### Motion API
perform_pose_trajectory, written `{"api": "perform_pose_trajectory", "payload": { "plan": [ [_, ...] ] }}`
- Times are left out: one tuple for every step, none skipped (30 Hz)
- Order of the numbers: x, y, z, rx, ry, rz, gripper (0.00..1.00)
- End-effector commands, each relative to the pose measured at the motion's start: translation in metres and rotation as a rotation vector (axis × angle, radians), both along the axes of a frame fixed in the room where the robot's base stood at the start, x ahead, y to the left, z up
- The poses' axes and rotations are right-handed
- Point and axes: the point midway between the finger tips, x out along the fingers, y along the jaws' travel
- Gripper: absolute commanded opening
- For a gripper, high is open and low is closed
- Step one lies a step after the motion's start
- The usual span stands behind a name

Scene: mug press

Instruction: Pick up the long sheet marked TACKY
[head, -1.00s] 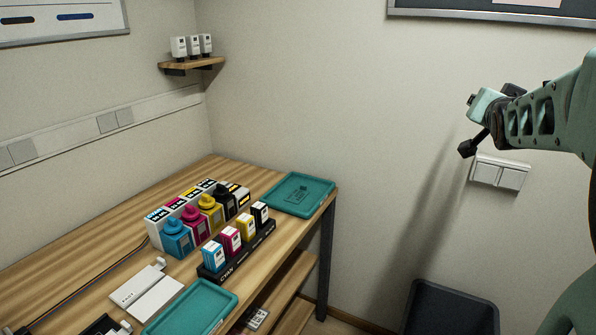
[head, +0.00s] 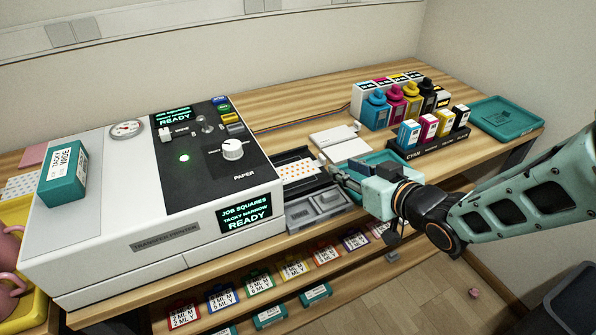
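A white sheet with orange marks (head: 297,171) lies in the dark paper tray (head: 294,155) at the printer's right side. It is the sheet nearest my gripper; I cannot read the word TACKY on it. My gripper (head: 335,175) is at the right end of this sheet, with its fingers pointing left. The fingers are small and partly overlap the tray, so I cannot tell whether they grip the sheet or are apart. The printer (head: 100,200) has a screen (head: 246,212) reading JOB SQUARES, TACKY NARROW, READY.
A teal box marked TACKY WIDE (head: 63,175) stands on the printer. Behind my gripper are a white flat device (head: 341,143), ink bottles (head: 393,104) and a cartridge rack (head: 430,143). A teal tray (head: 505,118) lies at far right. Tagged packs (head: 257,282) fill the lower shelf.

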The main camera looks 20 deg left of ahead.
Motion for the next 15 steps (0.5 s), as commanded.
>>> {"api": "perform_pose_trajectory", "payload": {
  "plan": [
    [0.004,0.008,-0.007,0.004,0.000,0.005,0.28],
    [0.008,0.012,-0.009,0.004,0.000,0.004,0.28],
    [0.011,0.017,-0.012,0.004,0.001,0.005,0.28],
    [0.015,0.020,-0.013,0.004,0.000,0.003,0.28],
    [0.017,0.023,-0.015,0.003,0.000,0.004,0.28],
    [0.021,0.026,-0.017,0.003,0.000,0.002,0.28],
    [0.023,0.028,-0.017,0.003,0.001,0.001,0.28],
    [0.024,0.030,-0.018,0.003,0.001,0.001,0.28],
    [0.026,0.032,-0.018,0.002,0.001,0.001,0.28],
    [0.027,0.033,-0.018,0.001,0.000,0.001,0.28],
    [0.028,0.034,-0.019,0.001,0.000,0.001,0.28],
    [0.030,0.036,-0.020,0.001,0.000,0.001,0.28],
    [0.032,0.039,-0.022,0.002,0.000,0.001,0.28],
    [0.034,0.041,-0.024,0.003,0.000,0.000,0.28],
    [0.038,0.046,-0.027,0.002,0.001,0.000,0.28]
  ]
}}
